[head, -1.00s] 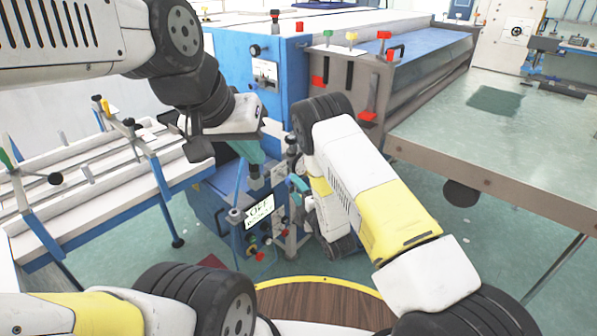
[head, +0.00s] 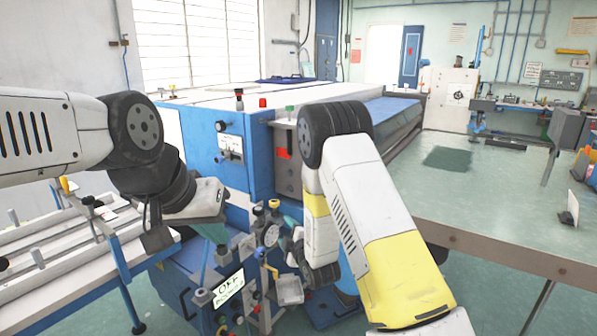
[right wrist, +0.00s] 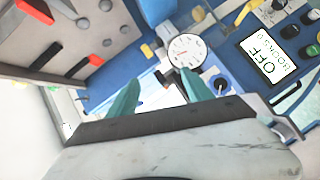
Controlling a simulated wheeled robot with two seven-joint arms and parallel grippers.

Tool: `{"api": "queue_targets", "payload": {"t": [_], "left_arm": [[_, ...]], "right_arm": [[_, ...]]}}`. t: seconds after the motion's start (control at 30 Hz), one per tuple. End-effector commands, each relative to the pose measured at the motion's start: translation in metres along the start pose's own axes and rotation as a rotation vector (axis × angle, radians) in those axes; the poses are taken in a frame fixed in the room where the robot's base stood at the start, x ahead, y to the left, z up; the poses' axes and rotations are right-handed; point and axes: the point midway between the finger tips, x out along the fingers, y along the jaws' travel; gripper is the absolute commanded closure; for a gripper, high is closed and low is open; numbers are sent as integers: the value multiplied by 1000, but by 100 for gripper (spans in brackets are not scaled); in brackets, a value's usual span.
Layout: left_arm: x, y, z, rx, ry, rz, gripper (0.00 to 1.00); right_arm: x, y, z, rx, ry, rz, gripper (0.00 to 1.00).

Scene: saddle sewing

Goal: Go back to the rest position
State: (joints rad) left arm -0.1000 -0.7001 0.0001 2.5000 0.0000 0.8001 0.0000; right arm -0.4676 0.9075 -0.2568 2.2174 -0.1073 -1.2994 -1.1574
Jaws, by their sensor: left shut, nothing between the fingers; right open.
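My left gripper (head: 218,232) has teal fingers and hangs shut and empty in front of the blue machine (head: 205,160), left of its gauges. My right arm (head: 370,220) reaches up from the lower right and bends down, and its gripper (head: 293,240) is partly hidden near the gauges and valves. In the right wrist view, the right gripper (right wrist: 160,92) shows two teal fingers spread apart with nothing held between them. A round gauge (right wrist: 187,51) and a panel reading OFF (right wrist: 268,58) lie beyond the fingers.
The OFF panel (head: 228,288) sits low on the machine. A white rack with blue legs (head: 120,275) stands at the left. A large grey-green table (head: 500,205) fills the right. Valves and a metal cup (head: 290,290) crowd the space close to both grippers.

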Motion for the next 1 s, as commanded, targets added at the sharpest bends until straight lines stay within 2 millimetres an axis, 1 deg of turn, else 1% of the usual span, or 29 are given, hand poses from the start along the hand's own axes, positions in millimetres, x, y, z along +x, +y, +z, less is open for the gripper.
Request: {"api": "queue_targets", "payload": {"t": [0.03, 0.1, 0.17, 0.2, 0.27, 0.37, 0.47, 0.5, 0.57, 0.63, 0.73, 0.77, 0.8, 0.87, 0.9, 0.97, 1.0], "left_arm": [[0, 0, 0, 0, 0, 0, 100], [0, 0, 0, 0, 0, 0, 100], [0, 0, 0, 0, 0, 0, 100], [0, 0, 0, 0, 0, 0, 100], [0, 0, 0, 0, 0, 0, 100], [0, 0, 0, 0, 0, 0, 100], [0, 0, 0, 0, 0, 0, 100], [0, 0, 0, 0, 0, 0, 100], [0, 0, 0, 0, 0, 0, 100], [0, 0, 0, 0, 0, 0, 100], [0, 0, 0, 0, 0, 0, 100], [0, 0, 0, 0, 0, 0, 100], [0, 0, 0, 0, 0, 0, 100], [0, 0, 0, 0, 0, 0, 100], [0, 0, 0, 0, 0, 0, 100], [0, 0, 0, 0, 0, 0, 100], [0, 0, 0, 0, 0, 0, 100]], "right_arm": [[-4, 25, 4, 66, -32, -10, 41], [-11, 49, 10, 164, -78, -41, 41], [-21, 67, 14, 248, -116, -68, 41], [-28, 80, 18, 304, -141, -82, 41], [-42, 97, 21, 388, -178, -108, 41], [-69, 124, 25, 525, -237, -144, 41], [-102, 146, 26, 658, -295, -182, 41], [-117, 154, 26, 710, -319, -195, 41], [-140, 164, 25, 787, -354, -216, 41], [-169, 174, 24, 875, -397, -237, 41], [-213, 184, 19, 995, -458, -266, 41], [-227, 185, 18, 1029, -478, -276, 41], [-246, 187, 16, 1075, -505, -285, 41], [-274, 188, 11, 1141, -546, -300, 41], [-294, 188, 9, 1185, -576, -308, 41], [-322, 186, 4, 1245, -618, -319, 41], [-340, 184, 1, 1282, -647, -325, 41]]}}
